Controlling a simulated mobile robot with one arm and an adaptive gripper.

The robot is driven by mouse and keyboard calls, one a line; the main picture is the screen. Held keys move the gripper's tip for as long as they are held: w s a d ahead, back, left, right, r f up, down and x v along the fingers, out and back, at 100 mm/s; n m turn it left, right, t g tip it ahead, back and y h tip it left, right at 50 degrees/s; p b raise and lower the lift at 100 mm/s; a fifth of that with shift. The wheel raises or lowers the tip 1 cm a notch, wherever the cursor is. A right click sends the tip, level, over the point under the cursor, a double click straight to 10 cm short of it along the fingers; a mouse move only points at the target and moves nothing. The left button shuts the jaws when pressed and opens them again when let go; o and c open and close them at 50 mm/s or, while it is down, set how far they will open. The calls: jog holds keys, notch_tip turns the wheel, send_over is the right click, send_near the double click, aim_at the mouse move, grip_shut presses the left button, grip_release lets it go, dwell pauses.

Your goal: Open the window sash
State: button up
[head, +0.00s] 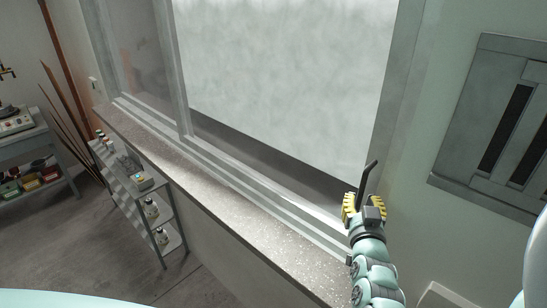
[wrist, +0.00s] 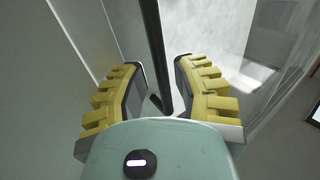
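The window sash (head: 186,75) stands in a large grey window frame, and a bright pane (head: 290,70) fills much of the right part. I cannot tell how far the sash is open. A dark bar-like handle (head: 369,175) rises at the window's lower right corner. My gripper (head: 364,197) is at this handle, its yellow fingers open. In the wrist view the handle (wrist: 155,45) runs between the fingertips of my gripper (wrist: 158,66), with a gap visible on both sides. The handle's lower end bends beside the gripper's palm.
A speckled sill (head: 215,195) runs below the window. A grey louvred panel (head: 497,115) is on the wall at right. A small shelf cart (head: 140,195) with bottles stands below the sill at left, near a bench (head: 25,150). The floor (head: 75,245) between is clear.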

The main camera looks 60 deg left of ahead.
jog(key=shift+p+x, duration=0.45)
jog(key=shift+x, duration=0.55)
jog(key=shift+o, duration=0.2)
grip_shut()
